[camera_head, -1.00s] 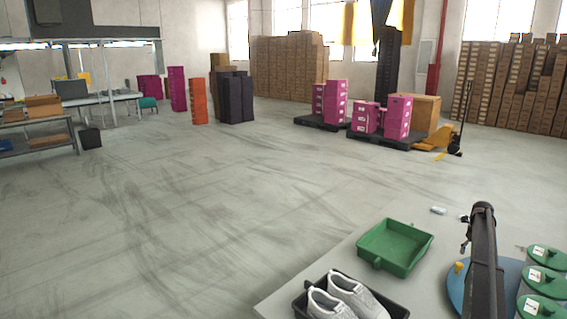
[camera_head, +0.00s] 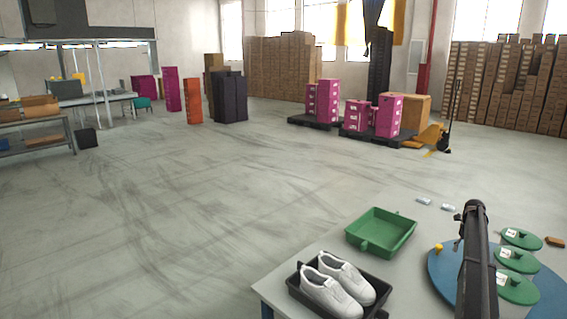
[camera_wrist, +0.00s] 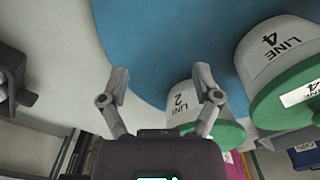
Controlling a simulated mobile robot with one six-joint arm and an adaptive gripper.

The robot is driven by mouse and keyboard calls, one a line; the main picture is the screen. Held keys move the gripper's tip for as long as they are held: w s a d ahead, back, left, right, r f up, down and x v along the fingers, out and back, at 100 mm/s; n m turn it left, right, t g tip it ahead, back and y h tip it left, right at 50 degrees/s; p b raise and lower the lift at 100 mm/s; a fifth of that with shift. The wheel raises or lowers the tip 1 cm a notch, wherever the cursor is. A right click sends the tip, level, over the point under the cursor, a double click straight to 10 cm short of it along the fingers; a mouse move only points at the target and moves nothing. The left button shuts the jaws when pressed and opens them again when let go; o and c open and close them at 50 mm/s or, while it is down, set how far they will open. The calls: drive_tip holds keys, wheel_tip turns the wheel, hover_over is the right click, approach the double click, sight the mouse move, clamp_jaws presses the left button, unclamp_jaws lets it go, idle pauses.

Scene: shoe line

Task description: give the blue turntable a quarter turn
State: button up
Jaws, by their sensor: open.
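The blue turntable (camera_head: 440,280) lies at the right of the grey table in the head view, partly hidden behind my arm. A small yellow knob (camera_head: 438,248) stands at its left rim. Canisters with green lids (camera_head: 517,260) stand on its right side. In the wrist view the blue turntable (camera_wrist: 160,35) fills the upper middle. A white canister marked LINE 2 (camera_wrist: 182,100) is by my right finger, and one marked LINE 4 (camera_wrist: 265,50) is farther right. My gripper (camera_wrist: 161,75) is open, its fingers apart with nothing held between them. The knob does not show there.
A green tray (camera_head: 363,246) and a black tray (camera_head: 296,283) with white shoes (camera_head: 340,284) stand left of the turntable. Small white items (camera_head: 423,201) lie behind it, and a brown item (camera_head: 555,242) lies at the far right. The floor left of the table is clear.

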drive_tip(key=s+a+f+n+b, duration=0.2)
drive_tip(key=s+a+n, duration=0.5)
drive_tip(key=a, duration=0.9)
drive_tip(key=s+a+f+n+b, duration=0.3)
drive_tip(key=s+a+n, duration=0.5)
drive_tip(key=a, duration=0.8)
drive_tip(key=s+a+f+n+b, duration=0.2)
drive_tip(key=s+a+n, duration=0.5)
drive_tip(key=a, duration=0.9)
drive_tip(key=shift+s+a+f+n, duration=0.1)
drive_tip(key=shift+s+n, duration=0.05)
drive_tip(key=shift+n, duration=0.7)
drive_tip(key=shift+s+a+f+n, duration=0.1)
drive_tip(key=shift+s+n, duration=0.05)
drive_tip(key=shift+n, duration=0.7)
drive_tip(key=s+a+f+n+b, duration=0.3)
drive_tip(key=s+a+n, duration=0.85)
drive_tip(key=s, duration=0.35)
wheel_tip(320, 180, up, 24)
drive_tip(key=p, duration=2.3)
drive_tip(key=shift+w+f+m, duration=0.15)
drive_tip(key=shift+w+m, duration=0.15)
drive_tip(key=shift+m, duration=0.05)
drive_tip(key=shift+d, duration=0.1)
